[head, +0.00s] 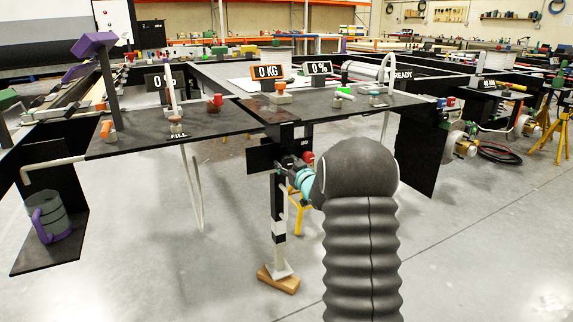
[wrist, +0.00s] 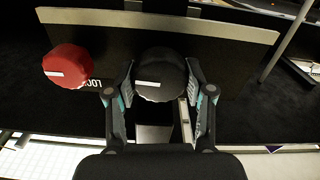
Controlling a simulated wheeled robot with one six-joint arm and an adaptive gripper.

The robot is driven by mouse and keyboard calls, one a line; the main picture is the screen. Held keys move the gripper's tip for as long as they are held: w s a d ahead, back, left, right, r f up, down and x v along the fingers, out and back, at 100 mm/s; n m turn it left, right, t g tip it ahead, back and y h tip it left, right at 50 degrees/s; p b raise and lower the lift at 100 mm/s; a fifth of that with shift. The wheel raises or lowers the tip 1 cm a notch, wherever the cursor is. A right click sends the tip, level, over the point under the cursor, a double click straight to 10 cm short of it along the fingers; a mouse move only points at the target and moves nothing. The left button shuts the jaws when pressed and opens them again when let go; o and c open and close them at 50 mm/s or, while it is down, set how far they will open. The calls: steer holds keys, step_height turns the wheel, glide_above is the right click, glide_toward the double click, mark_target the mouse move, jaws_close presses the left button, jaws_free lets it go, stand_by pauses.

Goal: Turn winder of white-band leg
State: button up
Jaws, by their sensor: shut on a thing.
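The white-band leg (head: 279,228) is a black post with a white band, standing upright with its foot plate on a wooden block (head: 278,280). Near its top, my gripper (head: 296,172) reaches in from the right. In the wrist view my gripper (wrist: 159,88) is shut on a round black winder knob (wrist: 160,72), one finger on each side. A white mark line on the knob's face lies about level. A red knob (wrist: 67,66) with a white mark sits apart to the left, with partly hidden lettering beside it. The red knob also shows in the head view (head: 308,159).
A black panel (wrist: 230,60) lies behind the knobs. A purple-handled jug (head: 46,216) stands on a low shelf at left.

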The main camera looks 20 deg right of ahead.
steer(key=m+p, duration=0.2)
steer(key=m, duration=0.4)
steer(key=shift+r+m+p, duration=0.1)
steer(key=shift+m+p, duration=0.2)
steer(key=shift+p, duration=0.05)
steer(key=m+p, duration=0.1)
steer(key=m, duration=0.2)
steer(key=shift+d, duration=0.1)
steer(key=shift+m+p, duration=0.8)
steer(key=shift+m, duration=0.9)
steer(key=o, duration=1.2)
steer(key=shift+c, duration=0.2)
